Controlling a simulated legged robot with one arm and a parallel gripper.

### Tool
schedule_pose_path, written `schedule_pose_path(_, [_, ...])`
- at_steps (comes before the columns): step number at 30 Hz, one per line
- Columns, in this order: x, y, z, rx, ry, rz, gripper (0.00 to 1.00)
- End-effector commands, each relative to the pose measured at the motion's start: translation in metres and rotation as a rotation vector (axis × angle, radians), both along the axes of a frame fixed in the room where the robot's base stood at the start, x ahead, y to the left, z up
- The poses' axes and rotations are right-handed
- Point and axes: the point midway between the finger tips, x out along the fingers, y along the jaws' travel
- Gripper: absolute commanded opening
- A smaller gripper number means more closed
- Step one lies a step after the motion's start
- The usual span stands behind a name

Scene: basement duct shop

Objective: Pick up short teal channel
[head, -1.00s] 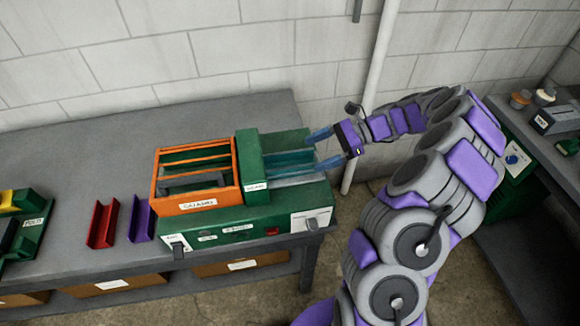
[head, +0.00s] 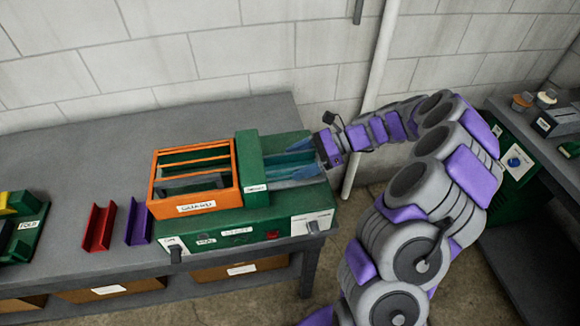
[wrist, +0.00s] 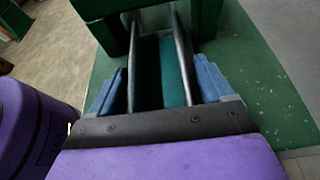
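The short teal channel (head: 287,160) lies in the right-hand end of a green bench machine. In the wrist view the channel (wrist: 172,70) runs straight ahead, a teal floor between two upright grey side walls. My gripper (head: 295,161) is open at the machine's right end, with its blue fingers around the channel. In the wrist view, my gripper (wrist: 161,75) has one finger outside each channel wall, with a small gap seeming to show on each side. The channel's far end is hidden under the machine's green crosspiece.
The green machine (head: 255,222) has an orange guard frame (head: 209,208) on its left side. A red channel (head: 97,230) and a purple channel (head: 137,222) lie left of it on the grey bench (head: 60,180). A pale pipe (head: 374,95) stands behind my arm.

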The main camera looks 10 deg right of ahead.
Motion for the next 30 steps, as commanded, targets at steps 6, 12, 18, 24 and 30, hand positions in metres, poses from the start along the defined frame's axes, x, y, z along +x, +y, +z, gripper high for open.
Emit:
schedule_pose_path(6, [0.0,-0.0002,0.0,0.0,0.0,0.0,0.58])
schedule_pose_path(12, [0.0,-0.0003,-0.0001,0.0,0.0,0.0,0.39])
schedule_pose_path(18, [0.0,-0.0003,0.0001,0.0,0.0,0.0,0.36])
schedule_pose_path(24, [-0.0003,-0.0001,0.002,0.0,0.0,0.0,0.36])
schedule_pose_path(30, [-0.002,0.0008,0.0094,0.0,-0.001,0.001,0.36])
